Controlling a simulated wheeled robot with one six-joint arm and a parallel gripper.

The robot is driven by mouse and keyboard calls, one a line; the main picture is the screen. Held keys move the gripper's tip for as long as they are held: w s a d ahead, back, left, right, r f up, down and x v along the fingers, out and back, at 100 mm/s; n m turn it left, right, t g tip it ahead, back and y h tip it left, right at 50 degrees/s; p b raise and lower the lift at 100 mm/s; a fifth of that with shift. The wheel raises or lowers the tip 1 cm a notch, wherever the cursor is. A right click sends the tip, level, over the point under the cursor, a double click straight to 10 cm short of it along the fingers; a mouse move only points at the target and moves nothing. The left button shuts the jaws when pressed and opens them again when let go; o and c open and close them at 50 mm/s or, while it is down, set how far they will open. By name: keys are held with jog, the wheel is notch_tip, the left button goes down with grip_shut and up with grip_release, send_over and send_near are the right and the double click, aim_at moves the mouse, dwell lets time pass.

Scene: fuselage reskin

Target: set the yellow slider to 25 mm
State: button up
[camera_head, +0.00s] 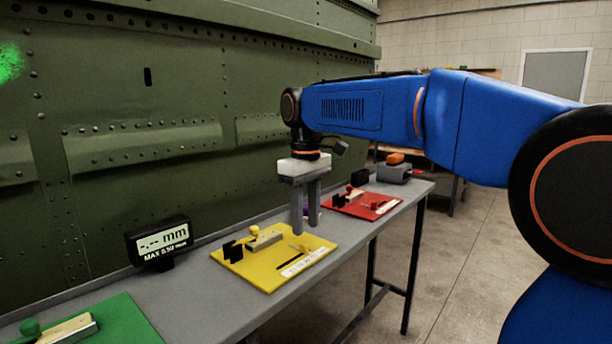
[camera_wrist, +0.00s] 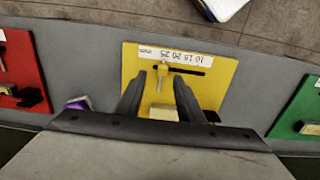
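The yellow board (camera_head: 262,273) lies on the grey bench; it also shows in the wrist view (camera_wrist: 222,85). It carries a dark slot (camera_wrist: 190,71) beside a white scale strip (camera_wrist: 176,54) with numbers. A small yellow slider (camera_wrist: 163,70) sits at the slot, towards its left part in the wrist view; its exact reading is too small to tell. A pale block (camera_wrist: 163,112) with a yellow knob (camera_head: 254,231) stands on the same board. My gripper (camera_head: 305,226) is open and empty, pointing down above the board. In the wrist view its fingers (camera_wrist: 160,77) straddle the slider's line, apart from it.
A display (camera_head: 160,242) reads "-.-- mm" and "MAX 0.50 mm". A red board (camera_head: 362,206) lies farther along the bench, a green board (camera_head: 125,318) nearer. A purple item (camera_wrist: 78,103) lies beside the yellow board. The green riveted wall (camera_head: 120,110) rises behind the bench.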

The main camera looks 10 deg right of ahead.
notch_tip(320, 180, up, 12)
jog(key=shift+r, duration=0.2)
jog(key=shift+d, duration=0.1)
dwell(0.3)
jog(key=s+d+f+m+t, duration=0.1)
jog(key=s+d+f, duration=0.3)
jog(key=s+f, duration=0.4)
jog(key=s+d+f+m+t, duration=0.2)
jog(key=s+d+f+m, duration=0.1)
jog(key=s+f, duration=0.6)
jog(key=s+d+f+m+t, duration=0.1)
jog(key=s+d+f+m, duration=0.2)
jog(key=s+f, duration=0.6)
notch_tip(320, 180, down, 6)
jog(key=shift+s+d+f+t, duration=0.15)
jog(key=shift+s+d+t, duration=0.2)
jog(key=shift+d, duration=0.9)
jog(key=shift+w, duration=0.1)
